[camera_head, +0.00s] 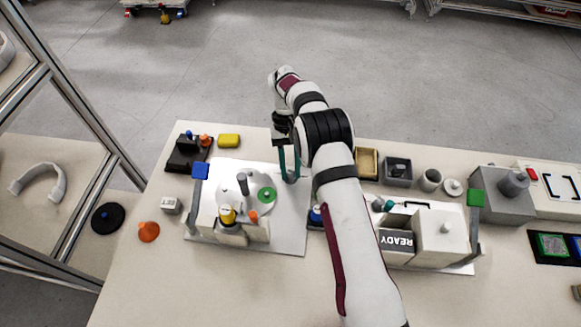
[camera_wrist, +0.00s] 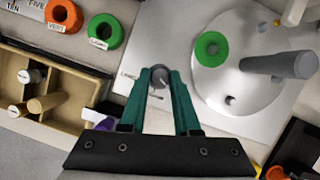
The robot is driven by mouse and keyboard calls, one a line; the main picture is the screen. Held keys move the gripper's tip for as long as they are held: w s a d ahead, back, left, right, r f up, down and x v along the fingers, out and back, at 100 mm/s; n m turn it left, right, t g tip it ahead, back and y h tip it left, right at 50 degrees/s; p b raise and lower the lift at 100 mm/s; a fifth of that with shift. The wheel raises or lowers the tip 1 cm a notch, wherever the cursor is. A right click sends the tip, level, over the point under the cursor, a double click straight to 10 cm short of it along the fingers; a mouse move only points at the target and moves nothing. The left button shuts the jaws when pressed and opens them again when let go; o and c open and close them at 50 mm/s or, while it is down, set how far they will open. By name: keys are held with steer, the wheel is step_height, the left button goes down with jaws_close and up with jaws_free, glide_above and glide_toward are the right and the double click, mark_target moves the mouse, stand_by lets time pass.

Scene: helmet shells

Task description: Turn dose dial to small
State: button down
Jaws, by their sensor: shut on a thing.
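The dose dial (camera_wrist: 160,74) is a small grey round knob on the white base plate (camera_wrist: 125,60), seen between my fingertips in the wrist view. My gripper (camera_wrist: 161,82) has teal fingers that reach down to the plate and are shut on the dial, one on each side. A printed label, seemingly LARGE, lies to the left of the dial; other small print near the fingers is too blurred to read. In the head view my gripper (camera_head: 289,178) is at the plate's right part, and the dial is not clearly visible there.
A white round dish (camera_head: 238,205) with a green ring (camera_head: 267,195) and a grey post (camera_head: 242,183) stands left of my gripper. A blue-topped lever (camera_head: 201,171) is farther left. A READY display (camera_head: 397,240) is at right. A tan tray (camera_head: 367,162) stands behind my arm.

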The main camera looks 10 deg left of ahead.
steer(key=c, duration=0.6)
jaws_free()
steer(key=shift+c, duration=0.2)
steer(key=v, duration=0.7)
steer(key=shift+r, duration=0.2)
steer(key=shift+w, duration=0.1)
